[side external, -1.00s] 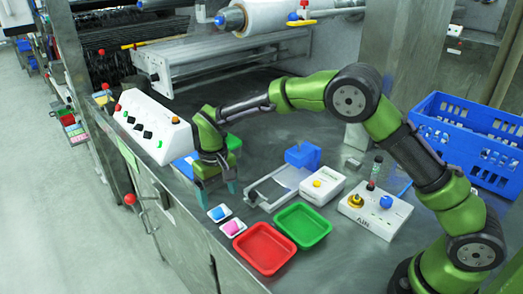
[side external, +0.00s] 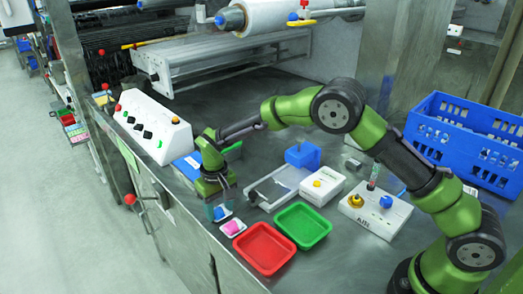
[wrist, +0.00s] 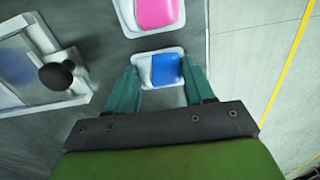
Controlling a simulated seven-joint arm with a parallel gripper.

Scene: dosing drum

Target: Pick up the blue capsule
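The blue capsule (wrist: 166,70) lies in a small white tray (wrist: 146,63) in the wrist view. In the side view the capsule (side external: 218,213) is partly hidden by my gripper (side external: 221,211). My gripper's two teal fingers (wrist: 160,68) are open, one on each side of the capsule and its tray, with a gap between them. In the side view the fingers point down over that tray. I cannot tell whether the fingertips touch the tray.
A pink capsule (wrist: 156,12) sits in another white tray close beside. A red tray (side external: 264,267) and a green tray (side external: 303,246) stand to the right. A metal fixture with a black knob (wrist: 56,76) is left of the fingers in the wrist view. The bench edge is near.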

